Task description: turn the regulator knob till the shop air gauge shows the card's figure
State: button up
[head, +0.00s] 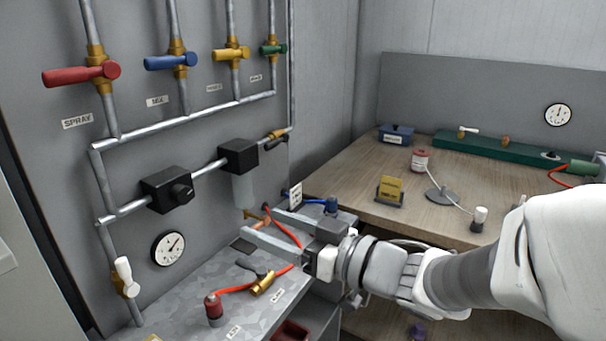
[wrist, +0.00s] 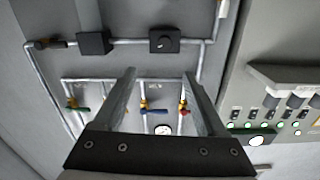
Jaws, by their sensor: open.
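The regulator, a black block (head: 166,190) with a round black knob (head: 181,193), sits on the panel's lower pipe; it also shows in the wrist view (wrist: 164,40). A white gauge (head: 168,248) is below it, needle up and right, figures too small to read. Its label is not legible, so I cannot confirm it is the shop air gauge. A yellow card (head: 390,188) stands on the wooden bench, its writing unreadable. My gripper (head: 260,225) is open and empty, right of the regulator and gauge and apart from the knob. Its fingers (wrist: 159,74) also show in the wrist view.
A second black block (head: 238,157) with a clear bowl is right of the regulator. Several coloured valve handles, including a red one (head: 80,75), are above. A grey shelf (head: 190,318) below holds a red hose (head: 238,289) and brass fittings.

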jog(key=p, duration=0.7)
send_near(186, 195)
jog(key=x, duration=0.8)
jog(key=shift+w+a, duration=0.1)
jog(key=shift+a, duration=0.15)
grip_shut()
